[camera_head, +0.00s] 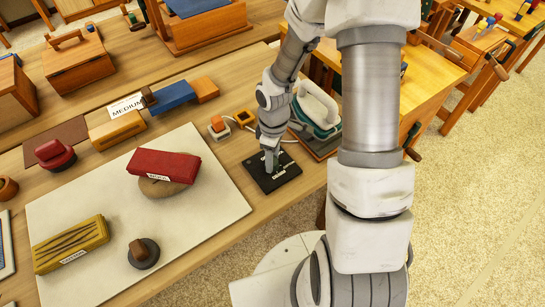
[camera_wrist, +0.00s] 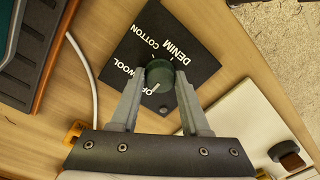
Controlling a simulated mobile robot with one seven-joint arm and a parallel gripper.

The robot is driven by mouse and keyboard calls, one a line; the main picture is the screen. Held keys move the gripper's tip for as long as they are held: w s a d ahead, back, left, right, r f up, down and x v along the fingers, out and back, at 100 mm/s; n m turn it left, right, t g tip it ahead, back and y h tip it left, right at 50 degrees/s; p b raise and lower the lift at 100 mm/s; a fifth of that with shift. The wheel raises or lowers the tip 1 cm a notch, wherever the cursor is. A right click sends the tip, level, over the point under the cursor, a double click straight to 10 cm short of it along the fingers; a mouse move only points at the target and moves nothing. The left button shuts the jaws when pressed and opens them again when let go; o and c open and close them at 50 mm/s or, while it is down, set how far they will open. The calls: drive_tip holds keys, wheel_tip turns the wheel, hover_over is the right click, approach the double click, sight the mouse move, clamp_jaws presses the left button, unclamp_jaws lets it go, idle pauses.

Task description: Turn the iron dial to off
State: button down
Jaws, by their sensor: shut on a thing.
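The iron dial (camera_wrist: 159,74) is a round dark green knob on a black plate (camera_wrist: 205,62) lettered DENIM, COTTON, WOOL and a partly hidden word beginning OF. A white line on the knob points down and left, towards that partly hidden word. My gripper (camera_wrist: 159,79) has one finger on each side of the knob and is shut on it. In the head view the black plate (camera_head: 288,183) lies on the table, and my gripper (camera_head: 271,166) points down onto it, hiding the knob. The teal and white iron (camera_head: 317,108) stands just behind the plate.
A white cord (camera_wrist: 83,72) runs past the plate. Bare wood shows between mat and plate.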

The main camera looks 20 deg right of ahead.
drive_tip(key=shift+c, duration=1.9)
unclamp_jaws()
wheel_tip(320, 180, up, 18)
drive_tip(key=p, duration=0.3)
drive_tip(key=shift+w+d+f+p, duration=0.2)
drive_tip(key=shift+w+f+p, duration=0.05)
drive_tip(key=shift+w+p, duration=0.15)
drive_tip(key=shift+s, duration=0.1)
drive_tip(key=s+r+m+t, duration=0.6)
drive_tip(key=s+r+m, duration=0.4)
drive_tip(key=s+r, duration=0.4)
wheel_tip(320, 180, up, 4)
drive_tip(key=shift+s+a+f+m, duration=0.1)
drive_tip(key=shift+s+a+m, duration=0.2)
drive_tip(key=shift+a, duration=0.05)
drive_tip(key=c, duration=0.4)
drive_tip(key=shift+a, duration=0.15)
